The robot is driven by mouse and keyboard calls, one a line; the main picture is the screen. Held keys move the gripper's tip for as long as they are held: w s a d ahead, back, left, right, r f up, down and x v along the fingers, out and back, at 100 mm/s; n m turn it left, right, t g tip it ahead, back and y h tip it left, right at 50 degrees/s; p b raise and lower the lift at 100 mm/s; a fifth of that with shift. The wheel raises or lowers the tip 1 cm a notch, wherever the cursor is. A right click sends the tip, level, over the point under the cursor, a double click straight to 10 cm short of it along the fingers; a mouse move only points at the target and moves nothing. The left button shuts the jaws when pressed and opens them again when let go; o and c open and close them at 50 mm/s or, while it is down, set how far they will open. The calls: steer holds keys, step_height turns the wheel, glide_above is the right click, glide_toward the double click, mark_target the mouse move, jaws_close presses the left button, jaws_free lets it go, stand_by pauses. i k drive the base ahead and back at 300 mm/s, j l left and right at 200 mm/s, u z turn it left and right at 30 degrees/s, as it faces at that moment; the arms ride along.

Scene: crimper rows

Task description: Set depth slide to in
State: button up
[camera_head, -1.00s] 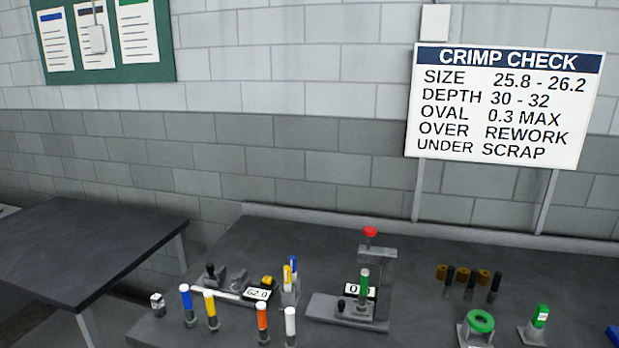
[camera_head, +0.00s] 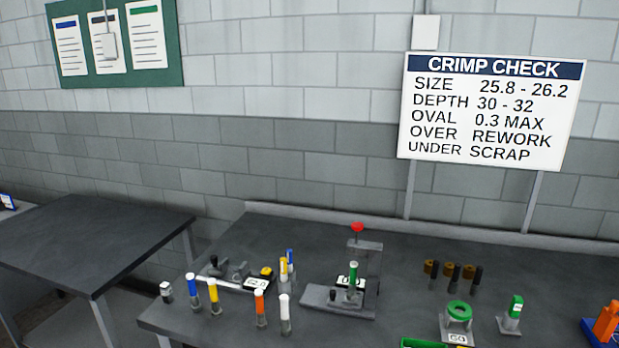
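No part is labelled as the depth slide, so I cannot tell for sure which it is. A bench gauge in the middle has a grey base (camera_head: 322,303), an upright with a red knob (camera_head: 357,227), a small black knob and a display partly hidden by a green-topped post (camera_head: 353,273). To its left is a low grey gauge with a black knob (camera_head: 214,266), a yellow button (camera_head: 266,272) and a small display (camera_head: 257,284). The slide's position is too small to tell. My gripper is not in view.
White, orange, yellow and blue-topped posts (camera_head: 260,308) stand along the bench's front left. A green ring on a stand (camera_head: 459,311), a green-topped tool (camera_head: 514,312) and an orange item (camera_head: 606,322) stand right. A second dark table (camera_head: 90,240) is at left. The bench (camera_head: 420,250) is clear at the back.

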mark_target(338, 296)
steer(key=k+l, duration=0.1)
steer(key=l, duration=0.15)
steer(key=k+l+u, duration=0.1)
steer(key=k+u, duration=0.1)
steer(key=i+j+z, duration=0.2)
steer(key=i+j, duration=0.2)
steer(key=i, duration=0.15)
steer(key=i+j, duration=0.2)
steer(key=i, duration=0.2)
steer(key=i+j, duration=0.2)
steer(key=i, duration=0.15)
steer(key=j+u, duration=0.05)
